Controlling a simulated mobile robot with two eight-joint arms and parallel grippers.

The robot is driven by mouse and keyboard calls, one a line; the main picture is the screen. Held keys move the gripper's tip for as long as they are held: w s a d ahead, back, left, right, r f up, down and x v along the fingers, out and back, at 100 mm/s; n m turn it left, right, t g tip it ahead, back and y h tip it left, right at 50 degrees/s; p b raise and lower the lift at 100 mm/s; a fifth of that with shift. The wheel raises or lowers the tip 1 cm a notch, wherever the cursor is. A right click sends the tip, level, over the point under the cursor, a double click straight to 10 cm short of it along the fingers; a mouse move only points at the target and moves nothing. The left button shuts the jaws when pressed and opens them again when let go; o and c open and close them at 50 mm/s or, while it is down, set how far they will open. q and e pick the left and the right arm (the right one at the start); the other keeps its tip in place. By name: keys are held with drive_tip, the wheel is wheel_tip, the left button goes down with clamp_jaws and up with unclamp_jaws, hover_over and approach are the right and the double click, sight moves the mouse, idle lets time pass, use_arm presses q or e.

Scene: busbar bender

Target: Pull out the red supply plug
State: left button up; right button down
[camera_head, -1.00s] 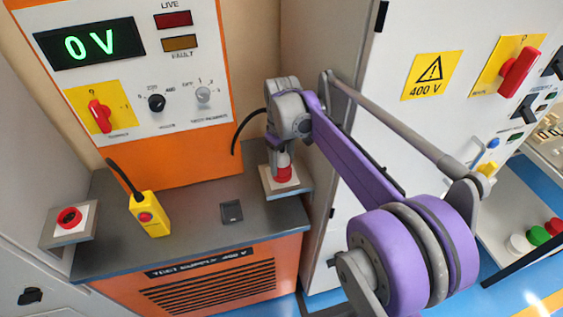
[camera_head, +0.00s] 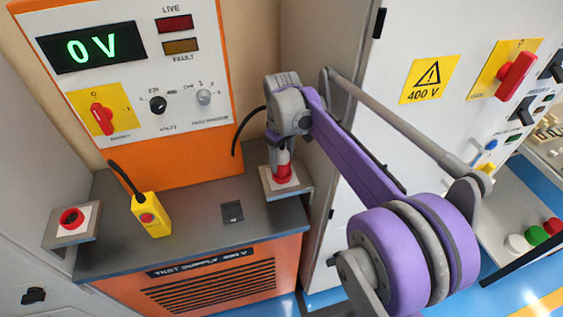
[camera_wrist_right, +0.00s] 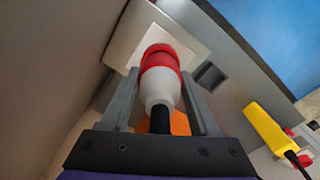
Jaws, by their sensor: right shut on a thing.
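The red supply plug (camera_head: 283,173) has a red front and a white body with a black cable. It stands at a white plate (camera_head: 267,181) on the right side of the grey bench. My right gripper (camera_head: 283,162) reaches down over it from above and is shut on it. In the right wrist view the plug (camera_wrist_right: 160,85) sits between the two fingers of my right gripper (camera_wrist_right: 166,100), its red end at the white plate. Whether its pins are still in the socket cannot be told. My left gripper is not in view.
A yellow box with a red button (camera_head: 151,214) stands on the bench (camera_head: 200,235). A red round fitting (camera_head: 71,217) is at its left. The orange panel's display (camera_head: 90,45) reads 0 V. A grey cabinet (camera_head: 345,150) stands close on the right.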

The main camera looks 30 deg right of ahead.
sight(282, 148)
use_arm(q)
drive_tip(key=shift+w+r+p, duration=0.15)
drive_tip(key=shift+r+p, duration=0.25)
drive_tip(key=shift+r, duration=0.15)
use_arm(e)
drive_tip(key=shift+r, duration=0.75)
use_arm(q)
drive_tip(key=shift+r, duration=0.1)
use_arm(e)
drive_tip(key=shift+r, duration=0.1)
drive_tip(key=shift+r+p, duration=1.4)
drive_tip(key=shift+r, duration=1.15)
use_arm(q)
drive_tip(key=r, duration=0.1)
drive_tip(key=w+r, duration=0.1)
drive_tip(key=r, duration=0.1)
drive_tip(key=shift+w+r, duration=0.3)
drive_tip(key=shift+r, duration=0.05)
use_arm(e)
drive_tip(key=shift+f, duration=0.1)
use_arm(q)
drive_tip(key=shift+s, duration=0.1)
